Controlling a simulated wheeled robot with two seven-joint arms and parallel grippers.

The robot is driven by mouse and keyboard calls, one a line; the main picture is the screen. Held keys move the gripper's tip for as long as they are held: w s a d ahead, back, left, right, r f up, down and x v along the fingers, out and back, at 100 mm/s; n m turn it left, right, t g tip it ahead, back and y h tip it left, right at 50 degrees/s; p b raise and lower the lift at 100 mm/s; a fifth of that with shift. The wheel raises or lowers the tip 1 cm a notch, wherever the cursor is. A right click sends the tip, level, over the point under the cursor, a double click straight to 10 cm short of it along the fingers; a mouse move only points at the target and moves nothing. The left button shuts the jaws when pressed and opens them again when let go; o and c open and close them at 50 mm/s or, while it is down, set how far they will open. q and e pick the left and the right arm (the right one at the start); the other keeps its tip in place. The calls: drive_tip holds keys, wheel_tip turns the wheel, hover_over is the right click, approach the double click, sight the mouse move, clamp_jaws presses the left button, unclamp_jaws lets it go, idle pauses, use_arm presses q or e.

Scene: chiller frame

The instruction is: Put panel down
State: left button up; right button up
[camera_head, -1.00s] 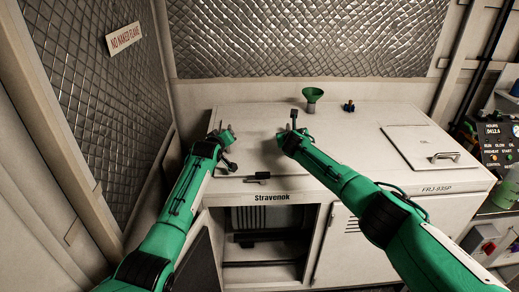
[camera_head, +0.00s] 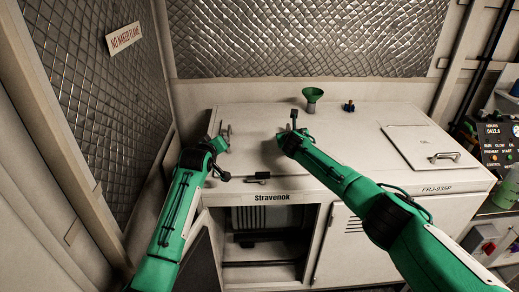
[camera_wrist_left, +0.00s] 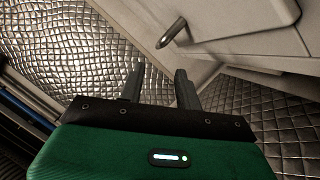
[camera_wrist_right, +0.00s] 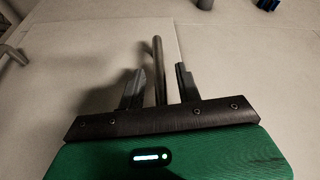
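A pale panel (camera_head: 255,150) lies on the left part of the cabinet top and looks flat there. Its outline is partly hidden by my arms. My right gripper (camera_wrist_right: 160,85) is at the panel's right side. Its fingers are apart on either side of a grey upright bar (camera_wrist_right: 158,60), with visible gaps. My left gripper (camera_wrist_left: 162,85) is at the panel's left side with its fingers apart and nothing between them. A grey rounded handle end (camera_wrist_left: 172,33) shows beyond its fingertips, apart from them.
A green funnel (camera_head: 312,94) and a small dark fitting (camera_head: 349,106) stand at the back of the top. A second panel with a handle (camera_head: 445,156) is at the right. The cabinet front has an open compartment (camera_head: 265,240). A mesh wall (camera_head: 105,90) stands close on the left.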

drive_tip(key=shift+v, duration=5.75)
use_arm(q)
drive_tip(key=shift+a+p, duration=0.5)
drive_tip(key=shift+a, duration=1)
use_arm(e)
drive_tip(key=shift+r, duration=0.5)
use_arm(q)
drive_tip(key=shift+a, duration=1.5)
use_arm(e)
drive_tip(key=shift+r, duration=0.25)
use_arm(q)
drive_tip(key=shift+r+p, duration=0.15)
drive_tip(key=shift+p, duration=0.2)
use_arm(e)
drive_tip(key=shift+r, duration=0.1)
